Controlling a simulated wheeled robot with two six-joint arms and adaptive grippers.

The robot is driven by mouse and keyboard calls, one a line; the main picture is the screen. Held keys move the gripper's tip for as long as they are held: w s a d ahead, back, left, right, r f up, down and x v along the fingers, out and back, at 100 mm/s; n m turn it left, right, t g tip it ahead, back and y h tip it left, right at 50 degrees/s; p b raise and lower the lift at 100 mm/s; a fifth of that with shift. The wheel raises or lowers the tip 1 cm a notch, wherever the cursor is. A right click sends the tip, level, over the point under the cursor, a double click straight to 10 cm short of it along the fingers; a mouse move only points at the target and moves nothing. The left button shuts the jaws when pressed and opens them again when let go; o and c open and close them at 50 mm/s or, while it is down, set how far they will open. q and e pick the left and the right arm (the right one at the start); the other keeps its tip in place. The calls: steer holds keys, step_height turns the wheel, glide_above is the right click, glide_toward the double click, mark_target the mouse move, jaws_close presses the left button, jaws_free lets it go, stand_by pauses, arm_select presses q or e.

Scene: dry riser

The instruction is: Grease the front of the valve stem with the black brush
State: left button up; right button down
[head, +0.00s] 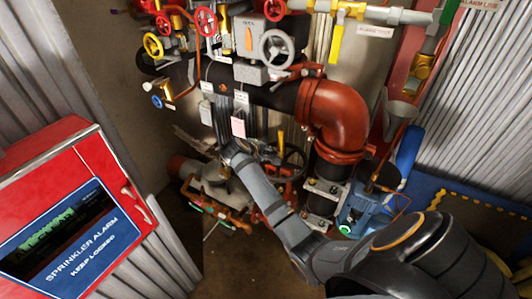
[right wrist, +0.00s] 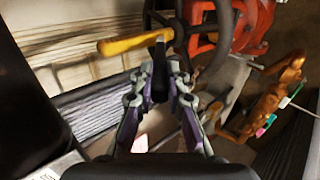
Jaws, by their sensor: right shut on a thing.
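My right gripper (right wrist: 158,72) is shut on a slim black thing, most likely the black brush (right wrist: 158,55). The brush points away from the fingers, and its tip overlaps a yellow-orange bar (right wrist: 125,45) in the right wrist view; I cannot tell whether they touch. In the head view my right gripper (head: 232,152) is among the lower pipework, left of a dark handwheel (head: 293,160). That handwheel appears to be the dark ring (right wrist: 222,50) in the wrist view. I cannot make out the valve stem clearly. My left gripper is not in view.
A large red pipe elbow (head: 335,108) stands right of my gripper. Tags (head: 238,127) hang above it from the dark pipe. Orange fittings (right wrist: 272,100) lie to the right in the wrist view. A red sprinkler alarm cabinet (head: 80,160) stands at left; floor (head: 225,265) is bare below.

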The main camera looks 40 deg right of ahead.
steer(key=shift+r+p, duration=0.55)
steer(key=shift+r, duration=0.35)
steer(key=shift+f, duration=0.1)
steer(key=shift+r+p, duration=0.55)
steer(key=shift+r, duration=0.85)
steer(key=shift+r, duration=1.45)
